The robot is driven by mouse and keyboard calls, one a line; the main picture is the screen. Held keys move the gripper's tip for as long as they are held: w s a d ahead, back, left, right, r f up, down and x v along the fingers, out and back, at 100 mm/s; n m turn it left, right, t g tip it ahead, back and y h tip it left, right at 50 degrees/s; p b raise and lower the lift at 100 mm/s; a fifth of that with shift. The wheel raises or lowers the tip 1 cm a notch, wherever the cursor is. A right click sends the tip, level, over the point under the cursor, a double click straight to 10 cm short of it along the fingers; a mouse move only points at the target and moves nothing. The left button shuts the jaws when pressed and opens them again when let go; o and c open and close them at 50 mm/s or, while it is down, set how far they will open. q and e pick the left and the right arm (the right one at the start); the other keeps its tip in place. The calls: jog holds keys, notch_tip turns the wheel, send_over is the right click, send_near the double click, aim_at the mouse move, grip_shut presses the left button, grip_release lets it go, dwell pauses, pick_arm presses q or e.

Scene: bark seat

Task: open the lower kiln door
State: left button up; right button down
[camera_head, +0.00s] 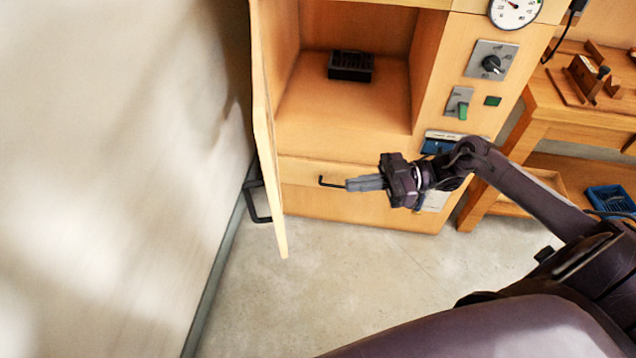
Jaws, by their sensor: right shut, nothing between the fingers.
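A wooden kiln cabinet (455,60) stands ahead with an open compartment. Its door (268,140) stands swung wide open to the left, seen nearly edge-on, with a black handle (262,204) on its far face, close to the wall. Below the compartment is a closed wooden front panel (310,205) with a small black handle (331,182). My right gripper (352,184) is shut and empty, its fingertips pointing left just beside that small handle; whether they touch it I cannot tell. My left gripper is not in view.
A black slotted block (350,66) sits inside the compartment. A gauge (515,8), a knob (491,64) and a green switch (462,111) are on the cabinet's right front. A wooden bench (545,105) with a blue tray (610,200) stands right. A pale wall (100,150) closes the left; the floor (330,280) is clear.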

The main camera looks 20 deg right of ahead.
jog(key=p+x, duration=0.3)
jog(key=x, duration=1)
jog(key=shift+a, duration=0.2)
jog(key=shift+w+a, duration=0.1)
jog(key=w+a+m+t+h, duration=0.1)
jog(key=w+a, duration=0.4)
jog(key=a, duration=0.6)
jog(key=w+a+m+t+h, duration=0.2)
jog(key=w+a+t, duration=0.3)
jog(key=a, duration=0.5)
jog(key=shift+a+m, duration=0.35)
jog(key=shift+m, duration=0.35)
jog(key=shift+d+f, duration=0.1)
